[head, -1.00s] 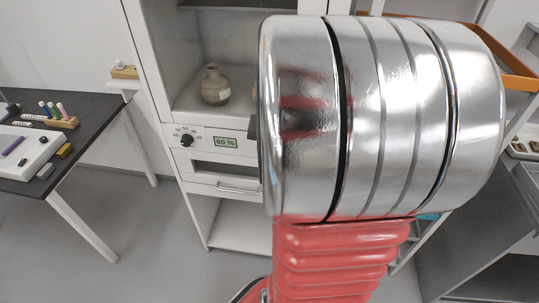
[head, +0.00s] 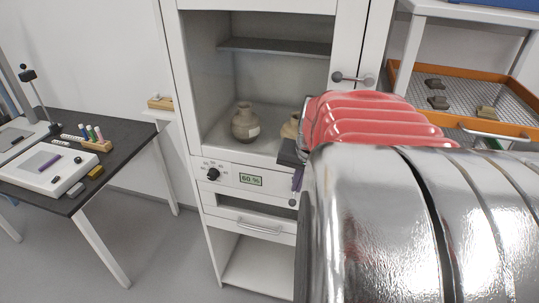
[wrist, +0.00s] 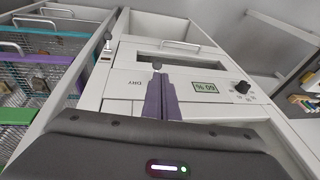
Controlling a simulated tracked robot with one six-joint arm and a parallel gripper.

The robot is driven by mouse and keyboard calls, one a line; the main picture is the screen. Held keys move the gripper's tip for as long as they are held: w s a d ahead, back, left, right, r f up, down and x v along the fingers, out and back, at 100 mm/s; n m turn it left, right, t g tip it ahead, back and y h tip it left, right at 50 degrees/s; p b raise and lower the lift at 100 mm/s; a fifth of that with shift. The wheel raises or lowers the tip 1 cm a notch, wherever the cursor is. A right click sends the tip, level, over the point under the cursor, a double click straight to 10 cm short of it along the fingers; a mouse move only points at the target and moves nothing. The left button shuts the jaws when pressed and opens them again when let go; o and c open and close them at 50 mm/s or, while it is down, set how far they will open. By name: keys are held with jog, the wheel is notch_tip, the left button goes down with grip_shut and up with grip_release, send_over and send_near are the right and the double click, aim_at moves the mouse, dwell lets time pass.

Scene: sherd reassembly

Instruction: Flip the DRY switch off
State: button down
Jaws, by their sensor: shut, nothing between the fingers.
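The DRY switch, a small grey ball-ended lever (wrist: 157,66), is on the cabinet's white front panel, beside the upside-down DRY label (wrist: 134,83) in the wrist view. My gripper (wrist: 159,76) is shut, its purple fingers together and empty, with the tips right at the switch's ball. Whether they touch it I cannot tell. The fingers hide the switch's base. In the head view my gripper (head: 295,190) is in front of the panel, partly behind my arm, and the switch's ball (head: 292,202) shows just below the fingertips.
The panel has a black dial (head: 213,174) and a 60 % display (head: 251,180). A drawer (head: 262,228) is below, and jars (head: 245,123) stand on the shelf above. Another round-ended grey lever (wrist: 108,38) stands nearby. An orange-rimmed mesh tray (head: 470,75) is at the right.

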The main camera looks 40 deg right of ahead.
jog(key=v, duration=0.6)
jog(key=shift+r, duration=0.35)
jog(key=shift+a, duration=0.15)
jog(key=s+a+f+n+t+y, duration=0.1)
jog(key=a+n, duration=1)
jog(key=a, duration=1.6)
jog(key=shift+s+a+f+t+y, duration=0.3)
jog(key=shift+s+a+f+t, duration=0.1)
jog(key=shift+t, duration=0.2)
jog(key=shift+s+d, duration=0.1)
